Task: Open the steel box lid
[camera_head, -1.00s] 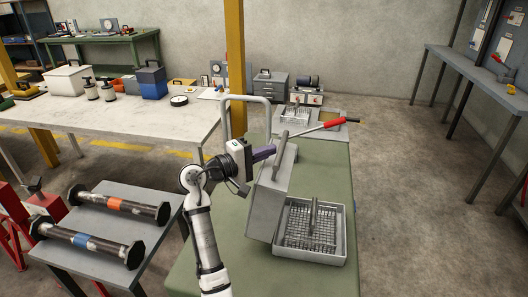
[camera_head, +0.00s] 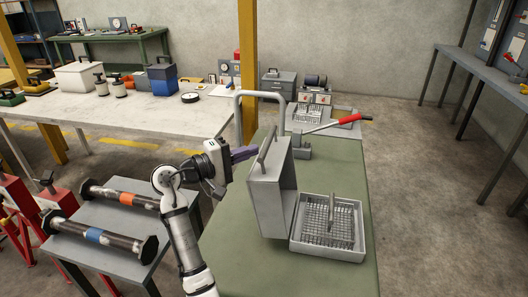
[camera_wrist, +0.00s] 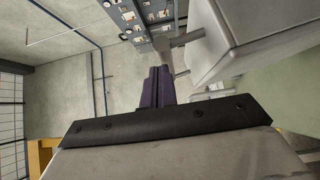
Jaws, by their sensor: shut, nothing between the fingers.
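The steel box (camera_head: 356,243) is a shallow grey tray on the green-topped bench, with a wire mesh basket (camera_head: 318,222) and an upright grey bar inside. Its lid (camera_head: 268,197) stands up roughly vertical along the box's left side, so the box is open. The lid handle (camera_head: 266,149) is near its top on the left face. My gripper (camera_head: 246,153) has purple fingers, shut and empty, just left of the lid's upper part and close to the handle. The wrist view shows the shut fingers (camera_wrist: 157,88) with the lid (camera_wrist: 235,40) at the right; contact cannot be told.
A grey hoop-shaped rail (camera_head: 259,96) rises behind the lid. A red-handled lever (camera_head: 345,122) stands behind the box. At left, a low grey table (camera_head: 120,235) carries two dark flanged spools.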

